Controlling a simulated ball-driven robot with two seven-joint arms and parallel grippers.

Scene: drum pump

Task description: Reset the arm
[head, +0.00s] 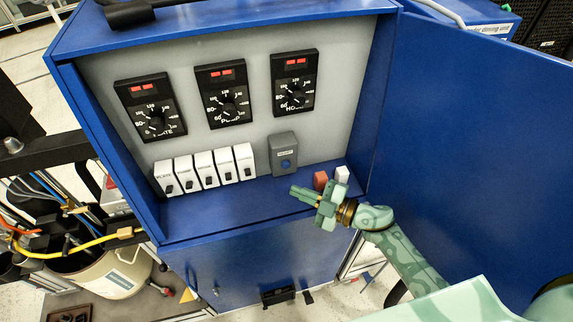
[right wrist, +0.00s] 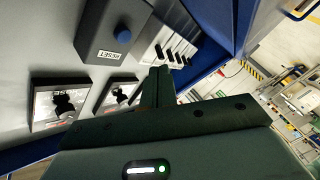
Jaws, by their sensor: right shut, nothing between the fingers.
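My right gripper (head: 298,191) is in front of the blue control cabinet, at the lower right of its open bay. Its fingers are together and hold nothing. They also show in the right wrist view (right wrist: 160,72). My right arm comes in from the lower right in the head view. A grey box with a round blue button (head: 286,163) stands on the bay's floor, up and left of the gripper tip. In the right wrist view this box (right wrist: 105,42) is labelled RESET, and the fingers are apart from it. My left gripper is not in view.
Three black dials with red displays (head: 224,95) sit on the grey panel. Several white switches (head: 205,170) stand in a row below. The blue cabinet door (head: 465,140) stands open at right.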

